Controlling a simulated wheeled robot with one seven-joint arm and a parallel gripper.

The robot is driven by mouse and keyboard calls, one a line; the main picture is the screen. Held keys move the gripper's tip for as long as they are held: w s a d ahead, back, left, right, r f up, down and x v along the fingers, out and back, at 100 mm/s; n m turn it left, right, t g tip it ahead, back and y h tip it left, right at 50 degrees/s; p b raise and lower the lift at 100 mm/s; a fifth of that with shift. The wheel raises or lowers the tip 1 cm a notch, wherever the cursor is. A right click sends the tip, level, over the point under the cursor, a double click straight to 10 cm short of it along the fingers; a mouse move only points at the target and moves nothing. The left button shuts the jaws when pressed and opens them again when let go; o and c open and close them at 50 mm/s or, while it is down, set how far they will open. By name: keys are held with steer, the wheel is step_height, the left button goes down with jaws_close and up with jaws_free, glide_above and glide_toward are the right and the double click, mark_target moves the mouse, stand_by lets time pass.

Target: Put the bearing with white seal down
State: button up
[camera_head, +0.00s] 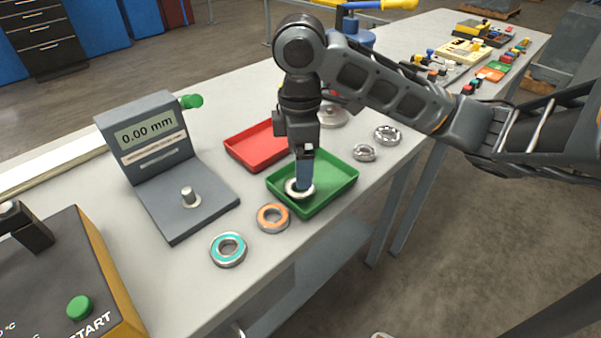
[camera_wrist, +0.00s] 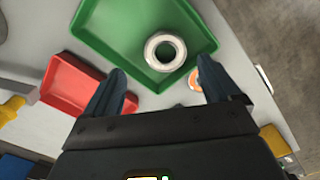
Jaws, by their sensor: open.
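The bearing with white seal (camera_head: 291,190) lies flat in the green tray (camera_head: 335,183), near the tray's front-left corner. In the wrist view this bearing (camera_wrist: 151,52) sits on the floor of the green tray (camera_wrist: 115,25), close to one wall. My gripper (camera_head: 304,186) points down over the tray, right above the bearing, and its fingers hide part of it in the head view. In the wrist view my gripper (camera_wrist: 162,68) has its two fingers wide apart, with the bearing between and just beyond the tips. I cannot tell the height of the tips above it.
An orange-sealed bearing (camera_head: 262,218) and a teal-sealed bearing (camera_head: 216,251) lie left of the tray. A red tray (camera_head: 252,146) is behind it. The gauge (camera_head: 150,135) reads 0.00 mm. Two metal bearings lie right of the tray, including a smaller one (camera_head: 357,154).

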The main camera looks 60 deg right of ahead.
step_height(320, 180, up, 7)
steer(key=p, duration=0.1)
steer(key=shift+f, duration=0.2)
steer(key=w+a+r+m+t+y, duration=0.25)
steer(key=w+a+t, duration=0.25)
steer(key=a, duration=0.4)
steer(key=w+a+r+m+t+y, duration=0.2)
steer(key=w+a+t+y, duration=0.15)
steer(key=a, duration=0.65)
steer(key=w+a+r+m+t+y, duration=0.25)
steer(key=w+a+t, duration=0.25)
steer(key=a, duration=0.4)
steer(key=s+d+f+m+t+h, duration=0.2)
steer(key=s+f+m+h, duration=0.5)
steer(key=s+f, duration=0.9)
steer(key=s+d+r+n, duration=0.1)
steer(key=s+d+n, duration=0.2)
steer(key=s, duration=0.7)
steer(key=s+d+n+h, duration=0.1)
steer(key=s+d+n, duration=0.2)
steer(key=s, duration=0.8)
steer(key=shift+d+r+g, duration=0.35)
steer(key=shift+d+r, duration=0.05)
steer(key=shift+d, duration=0.15)
